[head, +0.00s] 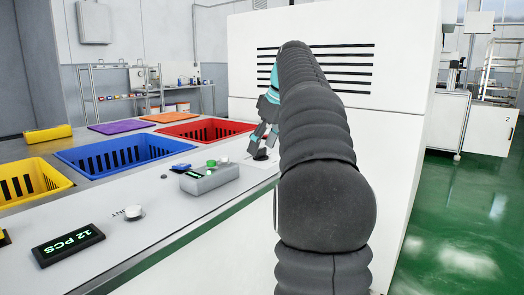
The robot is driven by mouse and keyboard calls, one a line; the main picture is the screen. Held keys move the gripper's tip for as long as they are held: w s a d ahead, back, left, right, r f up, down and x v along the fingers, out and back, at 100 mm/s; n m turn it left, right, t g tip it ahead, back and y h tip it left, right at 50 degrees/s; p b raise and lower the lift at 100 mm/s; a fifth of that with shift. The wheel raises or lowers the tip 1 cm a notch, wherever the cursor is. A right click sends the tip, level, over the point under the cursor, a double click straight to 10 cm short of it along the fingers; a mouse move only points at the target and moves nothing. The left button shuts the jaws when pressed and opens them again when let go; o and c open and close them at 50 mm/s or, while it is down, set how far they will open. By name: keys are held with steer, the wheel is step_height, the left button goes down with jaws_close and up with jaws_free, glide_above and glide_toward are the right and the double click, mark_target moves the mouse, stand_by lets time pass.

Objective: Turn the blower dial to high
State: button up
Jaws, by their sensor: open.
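My gripper (262,143) is open, with its fingers pointing down at the far end of the light counter, partly hidden by my arm. A small dark knob-like piece (260,155) is just below the fingertips, on a pale patch of the counter. I cannot tell whether the fingers touch it. No label shows which of the two is the blower dial, and neither setting can be read.
A grey box (210,180) with a green button stands left of my gripper. A display (68,244) reads "12 PCS". Yellow, blue (122,146) and red (206,122) bins line the counter's back. A white vented cabinet (400,150) stands behind my arm. Green floor is clear at right.

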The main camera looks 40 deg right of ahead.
steer(key=shift+w+f, duration=0.1)
steer(key=shift+f, duration=0.15)
steer(key=c, duration=1.1)
steer(key=shift+c, duration=0.2)
